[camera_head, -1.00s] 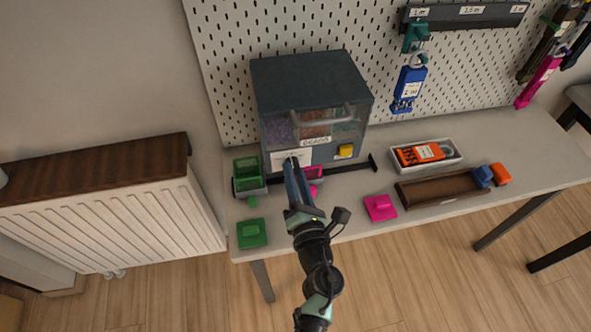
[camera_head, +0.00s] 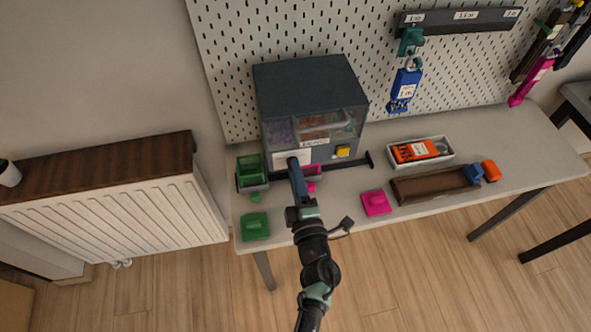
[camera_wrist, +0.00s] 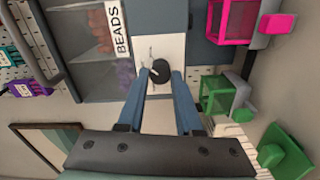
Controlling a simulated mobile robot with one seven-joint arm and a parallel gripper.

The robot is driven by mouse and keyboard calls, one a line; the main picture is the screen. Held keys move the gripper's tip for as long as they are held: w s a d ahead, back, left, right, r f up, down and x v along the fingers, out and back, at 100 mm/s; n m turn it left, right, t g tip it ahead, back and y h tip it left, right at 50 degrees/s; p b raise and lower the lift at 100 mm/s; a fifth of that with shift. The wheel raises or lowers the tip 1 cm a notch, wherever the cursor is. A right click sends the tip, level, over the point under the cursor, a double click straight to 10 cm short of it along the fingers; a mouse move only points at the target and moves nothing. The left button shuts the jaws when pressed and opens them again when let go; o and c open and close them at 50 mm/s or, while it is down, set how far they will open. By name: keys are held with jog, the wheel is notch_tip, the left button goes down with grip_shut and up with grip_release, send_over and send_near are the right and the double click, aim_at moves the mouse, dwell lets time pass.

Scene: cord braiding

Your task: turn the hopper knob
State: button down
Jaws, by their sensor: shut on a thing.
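The hopper (camera_head: 308,85) is a dark grey box with clear front windows and a BEADS label, standing at the back of the table against the pegboard. Its knob (camera_wrist: 160,71) is small, round and dark, on a white panel (camera_wrist: 165,48) on the hopper front in the wrist view. My gripper (camera_wrist: 161,74) has its two blue fingers on either side of the knob, shut on it. In the head view my gripper (camera_head: 293,163) reaches the lower left of the hopper front and hides the knob.
A green open bin (camera_head: 251,171) and a pink bin (camera_head: 312,172) stand below the hopper front. A green lid (camera_head: 255,226) and a pink lid (camera_head: 375,203) lie near the table's front edge. A brown tray (camera_head: 430,186) and a white tray (camera_head: 447,157) are at right.

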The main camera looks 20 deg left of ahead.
jog(key=shift+m+p, duration=0.6)
jog(key=shift+m, duration=1)
jog(key=c, duration=0.6)
grip_release()
jog(key=v, duration=1.3)
